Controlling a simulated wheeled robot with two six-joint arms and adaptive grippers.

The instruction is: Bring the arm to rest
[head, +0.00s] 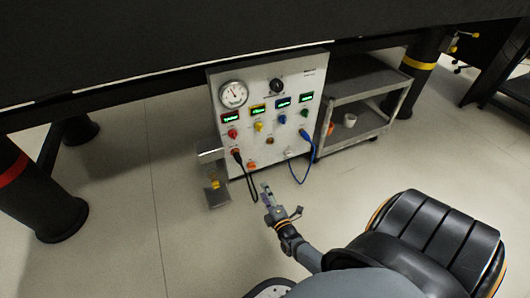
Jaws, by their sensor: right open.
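My right gripper (267,194) is at the lower middle of the head view, at the end of my right arm, which comes in from the lower right. It is open, and I see nothing between its fingers. It is in front of the lower part of a white instrument panel (262,147). Near it in the picture hangs a black cable (247,182) from the panel; I cannot tell whether they touch. My left gripper is not in view.
The panel carries a round gauge (233,94), lit displays, coloured knobs and a blue cable (308,150). A grey shelf cart (365,95) stands to its right. A dark tabletop (150,45) overhangs the top. Black table legs stand left and right. Floor at lower left is clear.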

